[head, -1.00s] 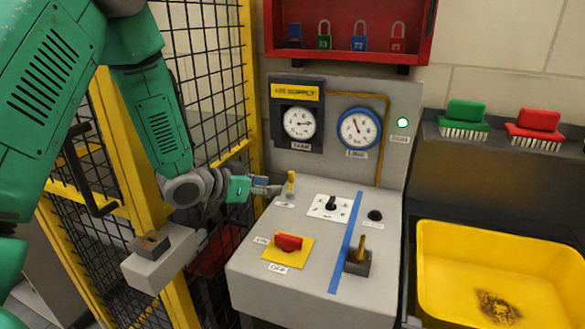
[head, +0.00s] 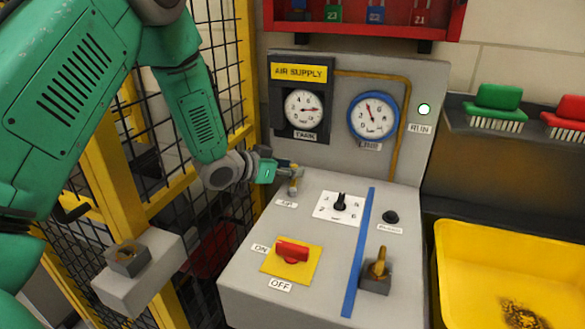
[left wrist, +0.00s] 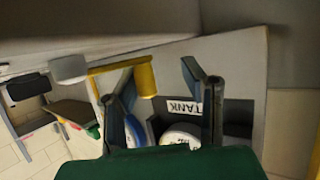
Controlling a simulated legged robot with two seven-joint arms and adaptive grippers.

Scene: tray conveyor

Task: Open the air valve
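The air valve has a yellow lever (head: 295,172) on a small grey post at the back left of the grey console top. My left gripper (head: 283,173) is right beside the lever, coming from the left. In the left wrist view its two fingers (left wrist: 160,90) are apart. The TANK gauge (head: 304,108) and the blue-rimmed line gauge (head: 373,116) are on the back panel. My right gripper is not in view.
The console top holds a red switch (head: 292,251), a black selector knob (head: 340,202), a black button (head: 390,217) and a brass lever (head: 379,264). A yellow-framed mesh fence (head: 160,150) is close on the left. A yellow bin (head: 470,232) is at right.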

